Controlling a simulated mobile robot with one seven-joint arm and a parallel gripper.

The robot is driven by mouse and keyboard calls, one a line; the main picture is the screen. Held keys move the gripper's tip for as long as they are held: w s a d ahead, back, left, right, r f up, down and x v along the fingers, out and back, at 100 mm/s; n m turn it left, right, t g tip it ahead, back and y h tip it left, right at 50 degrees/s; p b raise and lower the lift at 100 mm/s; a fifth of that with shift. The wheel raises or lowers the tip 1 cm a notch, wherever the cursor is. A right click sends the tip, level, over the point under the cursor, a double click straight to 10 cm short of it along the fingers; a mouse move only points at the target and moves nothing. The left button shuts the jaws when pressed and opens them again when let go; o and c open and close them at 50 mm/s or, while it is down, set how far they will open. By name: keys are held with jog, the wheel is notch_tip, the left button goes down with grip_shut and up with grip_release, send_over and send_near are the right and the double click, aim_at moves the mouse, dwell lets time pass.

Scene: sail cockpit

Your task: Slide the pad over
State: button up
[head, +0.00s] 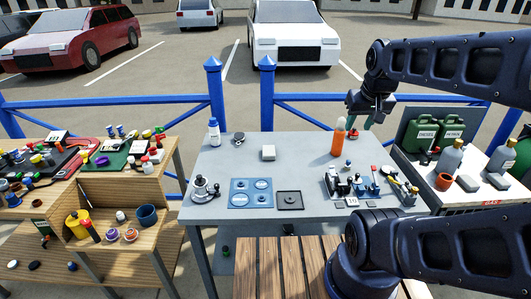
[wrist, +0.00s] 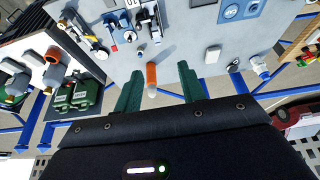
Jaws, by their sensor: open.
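Which item is the pad is not certain. A dark grey square plate (head: 289,201) with a small round centre lies flat on the grey table (head: 305,160), right of a blue panel (head: 251,186) with round discs. A pale rounded block (head: 268,152) sits farther back on the table; it also shows in the wrist view (wrist: 212,56). My gripper (head: 365,124) is above the table's back right edge, apart from these things. Its green fingers (wrist: 160,88) are spread and hold nothing. An orange bottle (head: 338,137) stands near it and appears between the fingers in the wrist view (wrist: 151,76).
A white bottle (head: 214,133) and a small dark item (head: 239,138) stand at the back left. A winch-like piece (head: 203,190) is front left. Cluttered hardware (head: 355,186) fills the front right. The table's middle is mostly clear. A blue railing (head: 160,101) runs behind.

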jog(key=w, duration=0.2)
jog(key=w+a+n, duration=0.1)
jog(key=shift+w+r, duration=0.15)
jog(key=shift+r, duration=0.2)
jog(key=c, duration=0.7)
jog(key=w+a+n, duration=0.1)
jog(key=w, duration=0.1)
jog(key=w+a+n, duration=0.1)
jog(key=w, duration=0.2)
jog(key=w+a+n+g, duration=0.1)
jog(key=w, duration=0.2)
jog(key=shift+w+a+r, duration=0.1)
jog(key=shift+a+r, duration=0.05)
grip_shut()
jog(key=n+g, duration=0.4)
jog(key=n, duration=1)
send_over(259, 154)
jog(key=a, duration=0.4)
notch_tip(259, 154, down, 26)
jog(key=f, duration=0.8)
jog(key=shift+s+d+f, duration=0.1)
jog(key=shift+s+f, duration=0.1)
jog(key=shift+s, duration=0.05)
jog(key=shift+d+f, duration=0.1)
jog(key=shift+d, duration=1.9)
